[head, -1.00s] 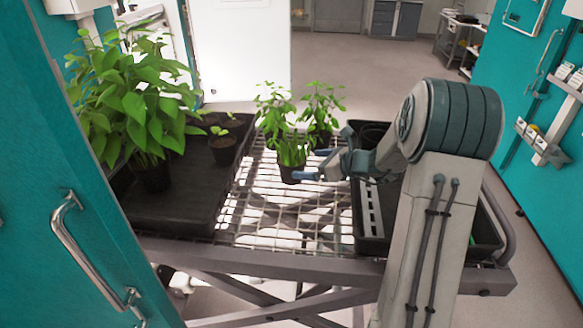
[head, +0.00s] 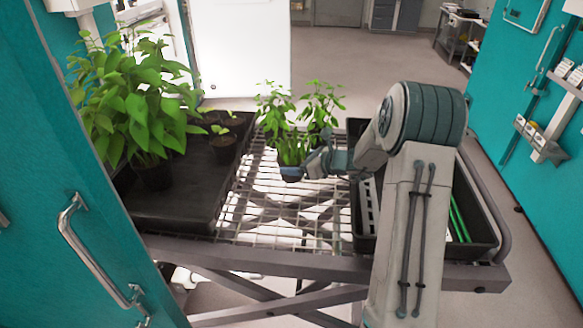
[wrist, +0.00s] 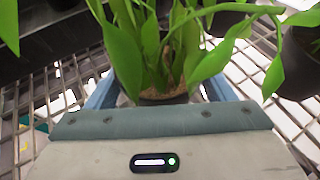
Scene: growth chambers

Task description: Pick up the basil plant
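A small green plant (head: 291,150) in a dark pot stands on the wire rack, with upright, narrow leaves. No label shows whether it is the basil. In the wrist view the same plant (wrist: 160,50) rises from brown soil between my blue fingers. My gripper (head: 288,172) is low at the pot, coming from the right, with its fingers apart on either side. It also shows in the wrist view (wrist: 160,92). The fingers look open; contact with the pot is hidden by leaves and the gripper body.
Two leafy plants stand close behind, one at left (head: 272,105) and one at right (head: 322,105). A black tray (head: 170,205) at left bears a large bushy plant (head: 140,105) and small seedlings (head: 222,145). Another black tray (head: 480,232) lies right. The front wire rack (head: 280,225) is clear.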

